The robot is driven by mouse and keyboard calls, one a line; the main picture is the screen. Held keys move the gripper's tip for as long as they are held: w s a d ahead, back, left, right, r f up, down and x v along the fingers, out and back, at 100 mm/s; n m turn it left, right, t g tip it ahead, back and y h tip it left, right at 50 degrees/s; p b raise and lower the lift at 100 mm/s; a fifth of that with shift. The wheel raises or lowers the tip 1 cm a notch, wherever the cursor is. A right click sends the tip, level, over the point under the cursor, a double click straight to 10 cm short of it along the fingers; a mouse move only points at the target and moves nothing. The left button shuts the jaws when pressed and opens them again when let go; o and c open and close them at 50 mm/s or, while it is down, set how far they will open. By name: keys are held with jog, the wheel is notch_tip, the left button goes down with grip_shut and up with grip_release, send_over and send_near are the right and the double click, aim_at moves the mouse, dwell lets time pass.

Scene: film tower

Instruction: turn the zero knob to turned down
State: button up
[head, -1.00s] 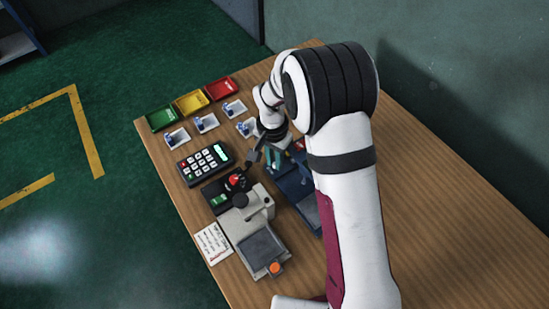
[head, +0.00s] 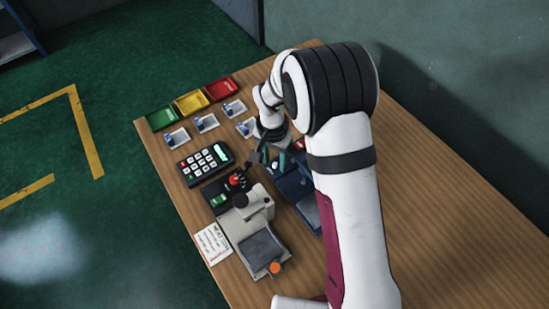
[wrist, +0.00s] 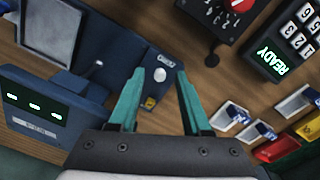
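The zero knob appears to be the small pale round knob (wrist: 160,75) on the end of the blue instrument (wrist: 85,90), beside small printed lettering too small to read surely. My gripper (wrist: 160,80) has two teal fingers, open and apart, with the knob in the gap between their tips in the wrist view. Contact cannot be told, and nothing is held. The knob's turn position is not readable.
A black box with a red knob (head: 236,180) stands left of the gripper, next to a keypad (head: 205,162) whose display reads READY in the wrist view. A grey device (head: 245,230) stands in front. Small white trays (head: 207,123) and coloured trays (head: 192,102) lie behind. The table's right side is clear.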

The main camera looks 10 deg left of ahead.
aim_at(273, 163)
notch_tip(273, 163, up, 16)
jog(key=shift+a, duration=0.25)
jog(key=shift+f, duration=0.1)
dwell(0.4)
jog(key=s+d+r+m+y, duration=0.1)
jog(key=s+d+r, duration=0.2)
jog(key=s+d, duration=0.4)
jog(key=s+d+r+y, duration=0.1)
jog(key=s+d+r, duration=0.1)
jog(key=s+d, duration=0.55)
jog(key=s+f, duration=0.2)
jog(key=s, duration=0.8)
jog(key=shift+m, duration=0.4)
jog(key=shift+f, duration=0.1)
